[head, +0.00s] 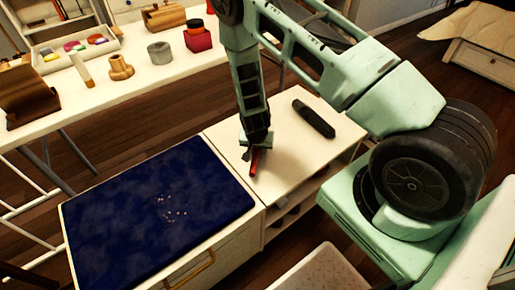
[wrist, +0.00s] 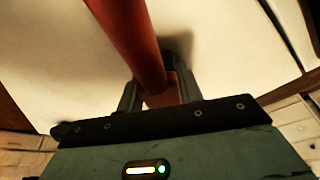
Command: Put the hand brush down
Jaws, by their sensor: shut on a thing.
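My gripper (head: 256,146) points down over the white cabinet top (head: 290,155). It is shut on a red bar, which I take to be the handle of the hand brush (head: 254,163). In the wrist view the red handle (wrist: 138,40) runs up from between the two fingers of my gripper (wrist: 158,92). A shadow lies on the pale surface close behind it. The brush's bristles cannot be made out, and I cannot tell whether the brush touches the surface.
A dark elongated object (head: 314,118) lies on the white top, right of my gripper. A blue-topped cabinet (head: 120,210) with small pale crumbs (head: 172,213) adjoins at left. A cluttered white table (head: 125,90) stands behind. A white bin (head: 322,275) is at the front.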

